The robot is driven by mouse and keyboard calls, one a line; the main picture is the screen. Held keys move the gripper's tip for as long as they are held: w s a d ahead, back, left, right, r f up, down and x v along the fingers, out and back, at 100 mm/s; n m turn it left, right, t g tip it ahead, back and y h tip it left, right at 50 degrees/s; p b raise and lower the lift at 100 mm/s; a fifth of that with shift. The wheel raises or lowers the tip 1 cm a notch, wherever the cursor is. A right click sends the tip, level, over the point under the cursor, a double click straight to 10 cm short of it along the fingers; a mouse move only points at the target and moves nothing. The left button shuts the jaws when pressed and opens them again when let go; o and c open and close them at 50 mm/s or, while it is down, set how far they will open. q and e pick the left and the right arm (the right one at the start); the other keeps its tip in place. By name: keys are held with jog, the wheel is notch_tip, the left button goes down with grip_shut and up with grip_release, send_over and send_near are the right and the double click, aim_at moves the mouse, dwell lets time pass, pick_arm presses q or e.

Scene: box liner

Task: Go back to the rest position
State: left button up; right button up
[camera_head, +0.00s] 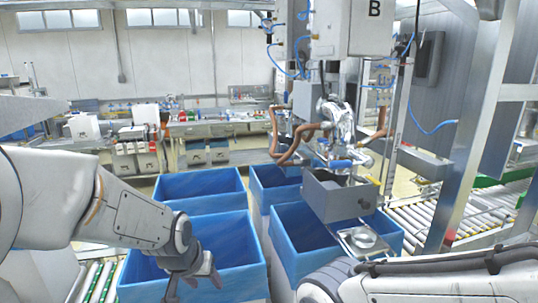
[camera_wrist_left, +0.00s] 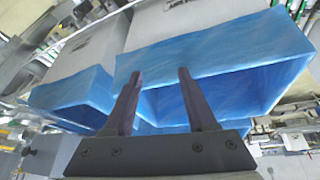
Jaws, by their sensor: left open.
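My left gripper (camera_head: 193,284) hangs over the front left blue-lined box (camera_head: 232,225), pointing down. In the left wrist view the two dark fingers (camera_wrist_left: 157,80) are apart with nothing between them. The same view shows the blue liner (camera_wrist_left: 225,62) of a box beyond the fingers. My right arm comes in at the lower right of the head view, and its gripper is out of view.
More blue-lined boxes stand at the back left (camera_head: 190,184), back right (camera_head: 272,178) and front right (camera_head: 290,235). A grey machine head (camera_head: 338,196) hangs over the right boxes. Roller conveyors run at the left (camera_head: 97,280) and right (camera_head: 478,212). A metal post (camera_head: 478,130) stands at right.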

pick_arm(q)
jog(key=s+a+f+g, duration=0.2)
jog(key=s+a+f, duration=0.25)
jog(key=s, duration=0.35)
jog(key=s+d+f+m+g+b, duration=0.1)
jog(key=s+d+f+m+b, duration=0.2)
jog(key=s+d+f+b, duration=0.4)
jog(key=s+d+f+m+g+b, duration=0.2)
jog(key=s+d+f+m+b, duration=0.2)
jog(key=f+b, duration=0.6)
jog(key=s+d+b, duration=0.2)
jog(key=s+b, duration=0.1)
jog(key=b, duration=0.2)
jog(key=shift+s+d+f+b, duration=0.2)
jog(key=shift+d+f+b, duration=0.1)
jog(key=shift+d+b, duration=0.1)
